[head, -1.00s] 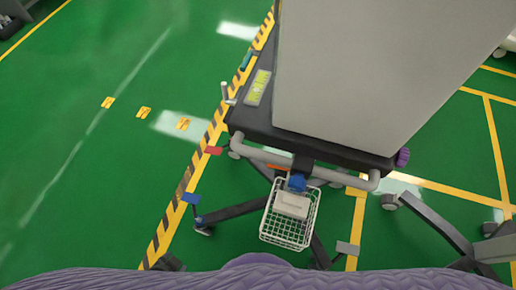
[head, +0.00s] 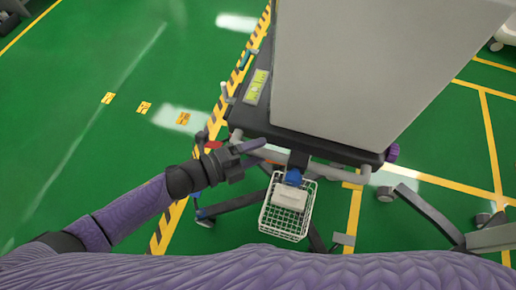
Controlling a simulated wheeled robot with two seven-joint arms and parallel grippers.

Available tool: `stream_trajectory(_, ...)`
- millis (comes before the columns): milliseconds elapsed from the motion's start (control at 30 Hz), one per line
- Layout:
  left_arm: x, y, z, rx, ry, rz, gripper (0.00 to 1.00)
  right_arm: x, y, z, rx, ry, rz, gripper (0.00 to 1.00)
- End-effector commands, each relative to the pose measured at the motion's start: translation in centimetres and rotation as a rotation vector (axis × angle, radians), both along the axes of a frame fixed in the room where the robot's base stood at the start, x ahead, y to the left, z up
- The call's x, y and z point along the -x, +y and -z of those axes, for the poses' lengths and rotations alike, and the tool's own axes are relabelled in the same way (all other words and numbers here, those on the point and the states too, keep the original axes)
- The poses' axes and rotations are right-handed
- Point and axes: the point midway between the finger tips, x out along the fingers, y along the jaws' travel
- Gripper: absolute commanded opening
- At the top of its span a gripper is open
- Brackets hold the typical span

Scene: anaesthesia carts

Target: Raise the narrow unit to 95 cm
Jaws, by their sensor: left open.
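The unit stands in front of me as a tall grey cabinet (head: 370,70) on a dark top plate (head: 310,140), with a pale handle bar (head: 345,171) along its near edge. A blue part (head: 293,177) sits on the column below the plate. A purple knob (head: 392,153) is at the plate's right corner. My left gripper (head: 258,154) is open at the left part of the handle bar and covers some of it. I cannot tell whether it touches the bar. No height reading can be made out. My right gripper is out of view.
A white wire basket (head: 287,208) hangs below the handle. Dark wheeled legs (head: 238,206) spread over the green floor. A red tab (head: 214,145) lies behind my left wrist, and a grey pedal (head: 343,239) is low near the basket. Floor to the left is clear.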

Motion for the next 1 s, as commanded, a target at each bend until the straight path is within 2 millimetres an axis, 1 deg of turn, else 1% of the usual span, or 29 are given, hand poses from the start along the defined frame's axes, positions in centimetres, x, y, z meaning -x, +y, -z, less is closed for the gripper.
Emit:
stream_trajectory(100, -0.38, -0.69, 0.13, 0.000, 0.000, 0.000, 0.67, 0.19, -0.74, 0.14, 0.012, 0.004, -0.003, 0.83)
stream_trajectory(300, -0.41, -0.74, 0.09, 0.000, 0.002, -0.001, 0.67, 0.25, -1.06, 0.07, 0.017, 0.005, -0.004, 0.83)
stream_trajectory(333, -0.41, -0.74, 0.09, 0.000, 0.002, -0.001, 0.65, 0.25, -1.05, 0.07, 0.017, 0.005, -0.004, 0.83)
stream_trajectory(633, -0.39, -0.72, 0.10, 0.001, 0.002, -0.002, 0.01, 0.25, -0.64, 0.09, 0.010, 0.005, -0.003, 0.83)
stream_trajectory(667, -0.39, -0.72, 0.10, 0.000, 0.002, -0.002, 0.00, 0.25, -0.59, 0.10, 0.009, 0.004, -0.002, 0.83)
stream_trajectory(1000, -0.39, -0.70, 0.12, 0.000, 0.003, -0.002, 0.00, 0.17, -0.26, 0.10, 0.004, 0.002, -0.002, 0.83)
